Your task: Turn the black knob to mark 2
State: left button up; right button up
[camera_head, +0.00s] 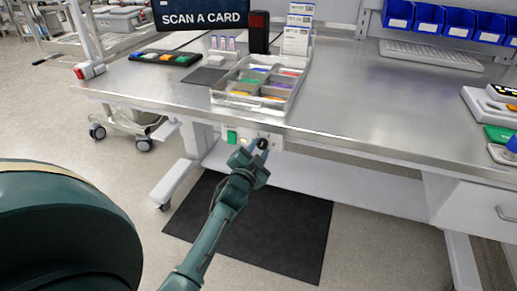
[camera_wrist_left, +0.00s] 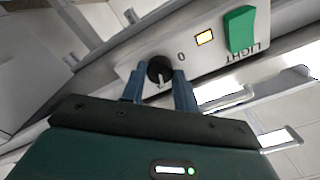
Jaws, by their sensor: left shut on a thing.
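The black knob (camera_wrist_left: 160,70) sits on a light control panel (camera_wrist_left: 215,32) under the table's front edge; it also shows in the head view (camera_head: 262,143). A light pointer line on it is visible between the fingers. A "0" is printed beside it; I cannot make out a mark 2. My left gripper (camera_wrist_left: 160,88) is shut on the knob, with one blue finger on each side; in the head view the left gripper (camera_head: 257,152) reaches the panel from below. The right gripper is not in view.
A green switch (camera_wrist_left: 240,30) labelled LIGHT and a lit amber lamp (camera_wrist_left: 204,38) sit beside the knob on the panel. The steel table (camera_head: 350,110) overhangs it, with a divided tray (camera_head: 232,100) above. A black mat (camera_head: 290,235) lies on the floor below.

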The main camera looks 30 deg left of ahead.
pick_arm(q)
jog(key=shift+r+m, duration=0.15)
jog(key=shift+m, duration=1.05)
jog(key=o, duration=1)
jog(key=shift+s+d, duration=0.15)
jog(key=shift+s, duration=0.35)
jog(key=v, duration=1.2)
jog(key=shift+s, duration=0.1)
